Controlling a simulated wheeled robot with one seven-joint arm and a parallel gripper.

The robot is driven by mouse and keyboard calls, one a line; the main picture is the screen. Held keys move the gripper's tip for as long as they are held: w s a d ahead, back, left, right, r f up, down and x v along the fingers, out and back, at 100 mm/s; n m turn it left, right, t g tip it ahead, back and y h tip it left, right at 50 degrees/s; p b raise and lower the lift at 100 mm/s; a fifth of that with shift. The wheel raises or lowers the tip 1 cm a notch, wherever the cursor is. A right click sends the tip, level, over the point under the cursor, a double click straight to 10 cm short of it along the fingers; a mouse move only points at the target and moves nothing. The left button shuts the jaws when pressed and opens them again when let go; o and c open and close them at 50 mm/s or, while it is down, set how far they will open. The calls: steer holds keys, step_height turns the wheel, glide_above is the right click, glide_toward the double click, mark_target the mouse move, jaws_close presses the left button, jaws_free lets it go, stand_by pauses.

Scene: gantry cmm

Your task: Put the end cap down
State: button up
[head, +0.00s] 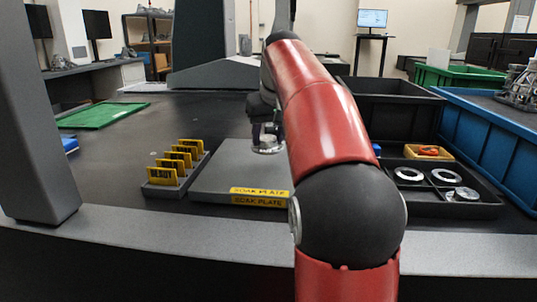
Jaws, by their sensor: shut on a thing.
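My gripper (262,135) points down behind my red arm and is shut on a silver round part, which looks like the end cap (268,150). The end cap is at the back part of the grey soak plate (235,175), on it or just above it; I cannot tell which. My arm hides the right side of the plate and part of the gripper. The plate has yellow "SOAK PLATE" labels on its front edge.
A rack of yellow tags (175,165) stands left of the plate. At right, a black tray (440,210) holds silver round parts. Behind it are a black bin (390,105) and a blue bin (490,130). A grey column (38,120) stands at left.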

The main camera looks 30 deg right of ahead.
mark_target(270, 140)
steer(key=shift+f+b, duration=0.5)
steer(key=shift+f, duration=1.2)
steer(key=shift+f, duration=0.1)
steer(key=o, duration=1.1)
steer(key=p+v, duration=0.3)
steer(key=v, duration=0.9)
